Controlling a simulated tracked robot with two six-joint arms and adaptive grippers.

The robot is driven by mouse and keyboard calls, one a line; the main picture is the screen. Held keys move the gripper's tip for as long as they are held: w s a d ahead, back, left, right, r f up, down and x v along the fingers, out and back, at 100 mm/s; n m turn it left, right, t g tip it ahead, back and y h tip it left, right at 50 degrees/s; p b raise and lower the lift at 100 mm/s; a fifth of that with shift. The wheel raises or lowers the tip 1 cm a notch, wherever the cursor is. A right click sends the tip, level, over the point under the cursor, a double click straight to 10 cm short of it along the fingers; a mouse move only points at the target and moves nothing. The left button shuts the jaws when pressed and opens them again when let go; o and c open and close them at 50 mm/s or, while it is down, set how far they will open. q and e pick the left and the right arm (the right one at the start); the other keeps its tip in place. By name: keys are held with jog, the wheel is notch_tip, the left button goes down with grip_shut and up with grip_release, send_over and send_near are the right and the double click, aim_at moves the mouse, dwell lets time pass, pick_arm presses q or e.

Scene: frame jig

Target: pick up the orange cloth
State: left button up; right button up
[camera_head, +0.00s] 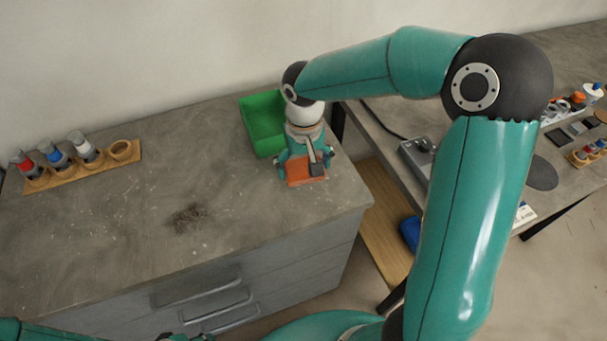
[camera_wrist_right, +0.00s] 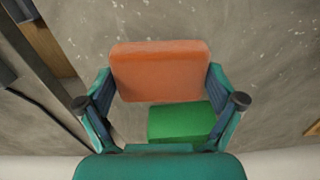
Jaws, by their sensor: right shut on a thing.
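The orange cloth (camera_head: 306,171) is a folded, block-like pad at the right end of the grey cabinet top, in front of a green bin. My right gripper (camera_head: 305,170) points down over it, shut on it. In the right wrist view the orange cloth (camera_wrist_right: 160,70) spans the gap between the fingers (camera_wrist_right: 160,98), touching or nearly touching both. I cannot tell whether it rests on the top or is just clear of it. My left arm enters at the bottom left, and only a sliver of its gripper (camera_head: 185,337) shows at the bottom edge.
The green bin (camera_head: 247,127) stands right behind my right gripper. A dark dirt patch (camera_head: 187,217) lies mid-top. A wooden rack (camera_head: 122,150) with several bottles is at the left. A second bench (camera_head: 385,135) with small items stands right, across a gap.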

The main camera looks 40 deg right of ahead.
aim_at(304, 167)
notch_tip(304, 167, up, 16)
jog(key=shift+f, duration=0.25)
